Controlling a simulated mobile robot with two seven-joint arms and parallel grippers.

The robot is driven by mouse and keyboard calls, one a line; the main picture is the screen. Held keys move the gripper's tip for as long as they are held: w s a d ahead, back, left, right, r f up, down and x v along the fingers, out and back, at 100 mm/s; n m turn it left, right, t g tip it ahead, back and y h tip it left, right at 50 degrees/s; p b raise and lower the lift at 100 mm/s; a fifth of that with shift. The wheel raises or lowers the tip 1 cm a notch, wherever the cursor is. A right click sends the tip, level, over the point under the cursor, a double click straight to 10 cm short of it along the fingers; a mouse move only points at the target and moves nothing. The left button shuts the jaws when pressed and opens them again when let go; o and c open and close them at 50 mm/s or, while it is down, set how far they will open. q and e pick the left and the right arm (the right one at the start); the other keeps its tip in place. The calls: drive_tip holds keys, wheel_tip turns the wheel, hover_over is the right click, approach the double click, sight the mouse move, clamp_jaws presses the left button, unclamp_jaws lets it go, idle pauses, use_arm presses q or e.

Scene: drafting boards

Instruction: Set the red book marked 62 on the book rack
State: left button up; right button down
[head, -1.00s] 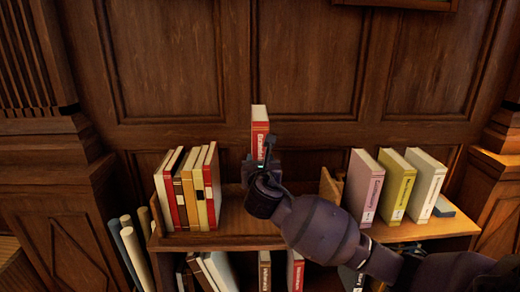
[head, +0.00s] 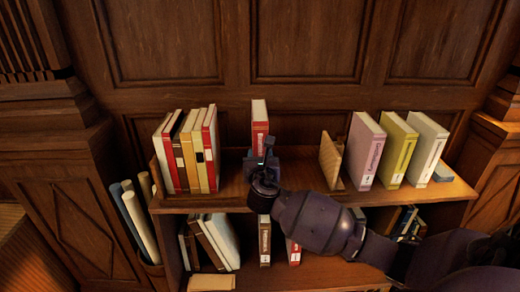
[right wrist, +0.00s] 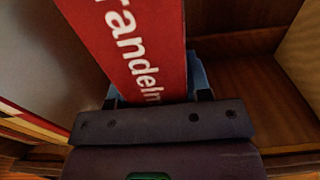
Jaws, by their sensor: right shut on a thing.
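My right gripper (head: 264,160) is shut on an upright red book (head: 260,124), whose white lettering reads in part "randelm" in the right wrist view (right wrist: 130,45). I cannot read a 62 on it. The book is over the gap in the top board of the wooden book rack (head: 300,172), between the left row of books and a wooden bookend (head: 331,158). My gripper hides its lower end, so I cannot tell if it touches the board. My left gripper is not in view.
Several red, cream and brown books (head: 187,155) stand at the left of the board. Pink (head: 364,152), yellow (head: 397,152) and white (head: 427,150) books stand right of the bookend. More books fill the lower shelf. Rolled papers (head: 139,222) stand at the left.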

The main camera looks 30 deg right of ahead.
drive_tip(key=shift+r, duration=0.1)
drive_tip(key=c, duration=0.6)
unclamp_jaws()
drive_tip(key=shift+f, duration=0.2)
drive_tip(key=shift+o, duration=0.2)
drive_tip(key=v, duration=1.2)
drive_tip(key=s+a+f+m+g+y, duration=0.2)
drive_tip(key=s+f+m+y, duration=0.15)
drive_tip(key=f+m, duration=0.4)
drive_tip(key=s+a+f+m+g+y, duration=0.1)
drive_tip(key=s+f+m+y, duration=0.3)
drive_tip(key=f, duration=0.6)
drive_tip(key=s+a+f+m+y, duration=0.1)
drive_tip(key=s+f+m, duration=0.6)
drive_tip(key=s+m, duration=0.4)
drive_tip(key=shift+s+a+f+m+g, duration=0.2)
drive_tip(key=shift+s+m+g, duration=0.1)
drive_tip(key=shift+m, duration=2.95)
